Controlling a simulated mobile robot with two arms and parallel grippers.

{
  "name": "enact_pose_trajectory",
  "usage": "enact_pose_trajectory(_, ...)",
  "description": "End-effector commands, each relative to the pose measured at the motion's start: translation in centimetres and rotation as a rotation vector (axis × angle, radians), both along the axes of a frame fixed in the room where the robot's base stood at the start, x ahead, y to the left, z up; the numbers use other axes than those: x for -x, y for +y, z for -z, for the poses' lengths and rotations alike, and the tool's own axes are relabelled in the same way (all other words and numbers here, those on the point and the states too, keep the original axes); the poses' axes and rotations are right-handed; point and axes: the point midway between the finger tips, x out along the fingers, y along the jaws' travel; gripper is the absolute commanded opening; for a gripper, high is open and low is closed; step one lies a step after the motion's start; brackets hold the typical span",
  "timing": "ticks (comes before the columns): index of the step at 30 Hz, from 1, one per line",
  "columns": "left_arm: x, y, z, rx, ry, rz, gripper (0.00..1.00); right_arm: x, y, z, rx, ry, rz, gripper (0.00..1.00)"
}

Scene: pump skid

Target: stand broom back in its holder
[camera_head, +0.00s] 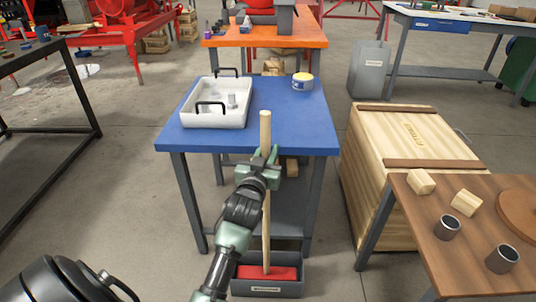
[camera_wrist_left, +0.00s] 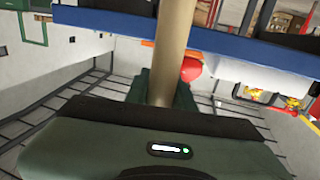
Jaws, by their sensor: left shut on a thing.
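The broom stands close to upright, with a pale wooden handle (camera_head: 265,132) and a red head (camera_head: 267,272). My left gripper (camera_head: 268,170) is shut on the handle, in its upper half, in front of the blue table. The handle also shows in the left wrist view (camera_wrist_left: 172,50), running up from the jaws. The grey holder (camera_head: 267,291) is an open box with a label, low on the floor. The red head shows within the holder's rim; I cannot tell whether it rests on the bottom. My right gripper is not in view.
A wooden crate (camera_head: 360,180) and a brown table (camera_head: 455,255) stand to the right. Floor is clear left of the holder.

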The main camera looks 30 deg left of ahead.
Motion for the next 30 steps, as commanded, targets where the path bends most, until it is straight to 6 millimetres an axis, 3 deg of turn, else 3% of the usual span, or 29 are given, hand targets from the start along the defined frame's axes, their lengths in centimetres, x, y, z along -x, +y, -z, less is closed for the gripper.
enact_pose_trajectory(12, 0.0, 0.0, 0.2, -0.003, -0.008, 0.000, 0.00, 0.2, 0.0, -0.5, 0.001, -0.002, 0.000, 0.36)
enact_pose_trajectory(13, 0.0, 0.0, 0.5, -0.001, -0.002, 0.000, 0.27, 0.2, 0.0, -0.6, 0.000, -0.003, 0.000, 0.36)
enact_pose_trajectory(15, 0.0, 0.0, 0.5, -0.001, -0.002, 0.000, 0.46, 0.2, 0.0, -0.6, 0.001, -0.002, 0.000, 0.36)
enact_pose_trajectory(26, 0.0, 0.0, 0.2, -0.002, -0.002, 0.000, 0.46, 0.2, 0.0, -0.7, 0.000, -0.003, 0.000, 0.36)
enact_pose_trajectory(30, 1.4, -0.5, 0.2, -0.001, 0.001, 0.001, 0.46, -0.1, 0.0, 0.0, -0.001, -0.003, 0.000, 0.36)
